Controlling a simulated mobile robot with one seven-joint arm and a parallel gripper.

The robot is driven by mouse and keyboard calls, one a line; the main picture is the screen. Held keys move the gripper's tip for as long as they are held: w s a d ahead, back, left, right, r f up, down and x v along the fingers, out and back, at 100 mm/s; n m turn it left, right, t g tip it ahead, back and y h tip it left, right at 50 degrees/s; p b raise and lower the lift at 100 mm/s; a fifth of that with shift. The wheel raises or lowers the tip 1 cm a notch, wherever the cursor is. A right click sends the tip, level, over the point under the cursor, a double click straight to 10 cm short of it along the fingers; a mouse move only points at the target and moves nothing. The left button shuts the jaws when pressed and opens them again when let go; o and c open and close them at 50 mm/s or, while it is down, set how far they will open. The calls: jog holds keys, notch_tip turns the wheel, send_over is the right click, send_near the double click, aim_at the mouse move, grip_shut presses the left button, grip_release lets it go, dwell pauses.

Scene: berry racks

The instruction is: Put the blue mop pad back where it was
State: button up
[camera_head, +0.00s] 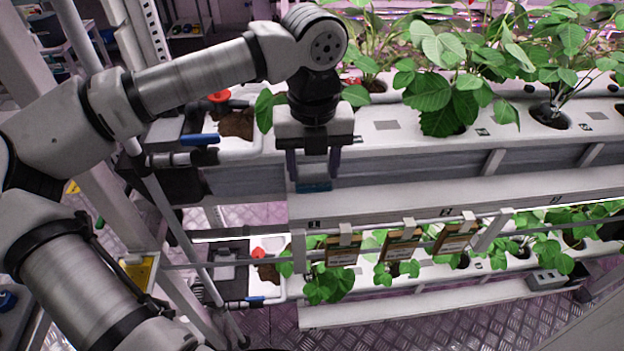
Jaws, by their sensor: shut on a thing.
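My gripper (314,168) points down in front of the upper rack's side, left of the middle of the view. Its two dark fingers are shut on the blue mop pad (314,187). Only a small blue strip of the pad shows between and just below the fingertips; the rest is hidden by the gripper. The pad appears to be just above the white ledge (420,188) below the upper planter; I cannot tell whether it touches it.
The upper white planter (400,122) holds several leafy plants. A lower planter (400,303) stands below, with three brown tags (400,245) hanging from a rail above it. Pipes with a blue-handled valve (199,139) are left of my gripper. The ledge right of my gripper is clear.

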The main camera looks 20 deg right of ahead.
jog(key=shift+w+d+f, duration=0.15)
jog(key=shift+w+f, duration=0.45)
jog(key=shift+f, duration=0.15)
notch_tip(320, 180, down, 5)
jog(key=shift+r+p, duration=0.1)
jog(key=shift+p, duration=0.7)
jog(key=shift+f, duration=0.35)
jog(key=shift+f+b, duration=0.25)
jog(key=shift+b, duration=0.1)
jog(key=o, duration=1)
jog(key=shift+r, duration=0.1)
jog(key=shift+c, duration=0.2)
